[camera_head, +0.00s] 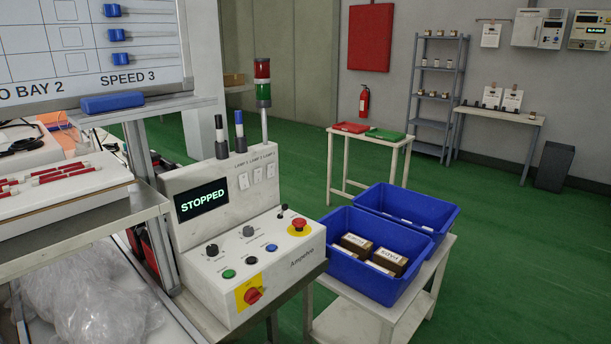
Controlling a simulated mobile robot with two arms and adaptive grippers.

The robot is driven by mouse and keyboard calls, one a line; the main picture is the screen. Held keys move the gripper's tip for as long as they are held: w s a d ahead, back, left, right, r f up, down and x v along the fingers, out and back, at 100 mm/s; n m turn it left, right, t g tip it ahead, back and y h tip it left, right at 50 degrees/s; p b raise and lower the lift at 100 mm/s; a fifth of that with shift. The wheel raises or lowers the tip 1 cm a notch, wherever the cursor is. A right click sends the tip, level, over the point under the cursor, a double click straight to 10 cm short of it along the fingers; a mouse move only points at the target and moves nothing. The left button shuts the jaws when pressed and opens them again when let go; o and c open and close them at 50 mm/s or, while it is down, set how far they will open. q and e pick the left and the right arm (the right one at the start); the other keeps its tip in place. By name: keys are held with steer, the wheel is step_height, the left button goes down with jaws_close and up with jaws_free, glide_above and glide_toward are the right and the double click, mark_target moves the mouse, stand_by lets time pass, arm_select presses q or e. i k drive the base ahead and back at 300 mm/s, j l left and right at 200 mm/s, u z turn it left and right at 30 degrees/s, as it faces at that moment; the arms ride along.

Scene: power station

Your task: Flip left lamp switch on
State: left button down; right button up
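The left lamp switch (243,181) is a small white rocker on the upright back panel of the white control console (217,259). Beside it to the right are the middle lamp switch (257,175) and the right lamp switch (270,171), under small lamp labels. The picture is too small to tell which way each rocker is tipped. A dark lamp (220,135), a blue lamp (239,131) and a red and green stack light (263,85) stand above the panel. Neither of my grippers is in view.
A display (202,200) reading STOPPED is left of the switches. Knobs, buttons and a red emergency stop (299,223) cover the console's sloping top. Blue crates (340,265) stand on a white table to the right. A rack with red-tipped rods (62,173) is at left.

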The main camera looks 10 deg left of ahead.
mark_target(243, 178)
steer(key=i+l, duration=0.25)
steer(key=l, duration=0.2)
steer(key=i+l, duration=0.55)
steer(key=l, duration=0.3)
